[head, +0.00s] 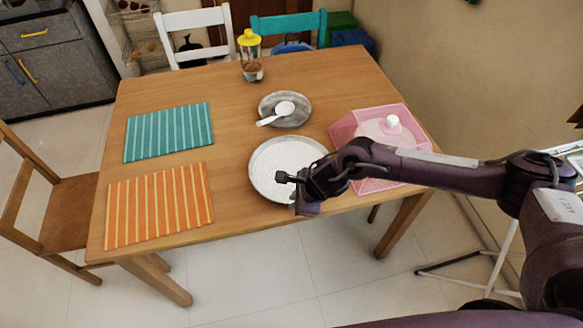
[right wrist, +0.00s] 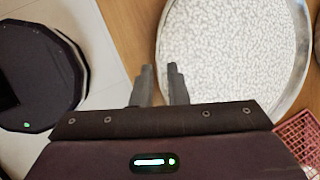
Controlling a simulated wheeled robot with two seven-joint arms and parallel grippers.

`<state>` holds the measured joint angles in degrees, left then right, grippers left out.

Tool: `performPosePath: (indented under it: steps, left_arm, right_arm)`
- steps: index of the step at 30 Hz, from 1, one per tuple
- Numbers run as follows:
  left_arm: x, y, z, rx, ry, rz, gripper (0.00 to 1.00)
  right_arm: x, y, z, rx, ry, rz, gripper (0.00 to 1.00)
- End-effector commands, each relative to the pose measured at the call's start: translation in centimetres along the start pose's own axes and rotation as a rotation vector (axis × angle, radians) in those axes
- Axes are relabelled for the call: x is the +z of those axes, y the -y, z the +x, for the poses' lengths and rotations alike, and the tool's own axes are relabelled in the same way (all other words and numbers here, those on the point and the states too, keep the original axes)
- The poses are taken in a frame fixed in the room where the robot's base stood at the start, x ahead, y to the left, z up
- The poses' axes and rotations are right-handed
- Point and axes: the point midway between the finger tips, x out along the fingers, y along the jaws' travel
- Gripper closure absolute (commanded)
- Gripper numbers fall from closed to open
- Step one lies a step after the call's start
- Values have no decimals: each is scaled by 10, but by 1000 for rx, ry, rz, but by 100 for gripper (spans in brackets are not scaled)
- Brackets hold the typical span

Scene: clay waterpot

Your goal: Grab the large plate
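The large plate (head: 285,160) is round and white with a speckled face and a grey rim. It lies flat on the wooden table near its front edge. It also fills the upper right of the right wrist view (right wrist: 235,45). My right gripper (head: 282,178) is over the near part of the plate. In the right wrist view its two fingers (right wrist: 160,85) stand a small gap apart, lined up with the plate's rim. I see nothing clearly held, and contact with the rim is hard to judge. My left gripper is not in view.
A smaller grey plate (head: 298,108) with a white spoon (head: 277,113) lies behind. A pink box-like container (head: 346,127) stands right, partly behind my arm. A yellow-topped jar (head: 250,55) stands at the back. Teal (head: 169,132) and orange (head: 160,206) mats lie left.

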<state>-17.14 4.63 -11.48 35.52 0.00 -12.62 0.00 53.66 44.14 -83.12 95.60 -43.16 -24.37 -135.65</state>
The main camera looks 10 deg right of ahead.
Motion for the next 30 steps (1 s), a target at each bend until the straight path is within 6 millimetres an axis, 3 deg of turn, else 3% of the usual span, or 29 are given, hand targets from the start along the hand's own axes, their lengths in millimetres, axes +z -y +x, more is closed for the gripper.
performPosePath:
  steps: [4,11,15,30]
  left_arm:
    - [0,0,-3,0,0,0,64]
    - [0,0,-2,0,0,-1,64]
    - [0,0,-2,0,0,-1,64]
    - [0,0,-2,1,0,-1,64]
  right_arm:
    - [0,-1,14,2,0,0,86]
    - [0,-1,16,0,1,1,86]
    - [0,-1,16,0,1,1,100]
    - [2,1,14,-2,3,1,100]
